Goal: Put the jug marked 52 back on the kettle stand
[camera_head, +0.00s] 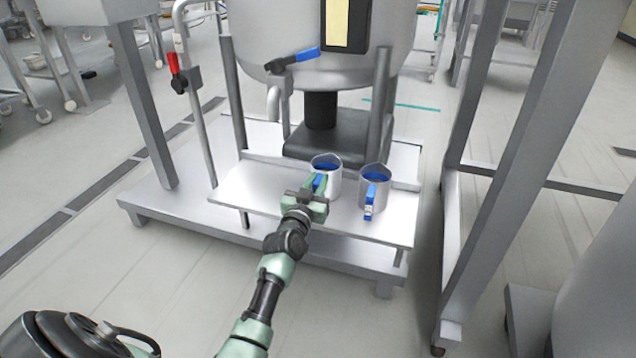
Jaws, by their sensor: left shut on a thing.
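Two metal jugs with blue inside and blue handles stand at the kettle stand. The left jug (331,181) is upright on or just above the shelf, and the right jug (373,186) stands upright beside it with its handle facing me. My left gripper (317,192) is shut on the left jug, at its blue handle. I cannot read a number on either jug. The kettle stand (262,190) is a flat metal shelf in front of the large kettle (290,75). My right gripper is not in view.
A blue-handled valve (294,60) sits on the kettle's front. A pipe with a red handle (175,64) rises at the left. Metal frame legs (520,140) stand to the right. The shelf's left part is bare, and the floor at the front is clear.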

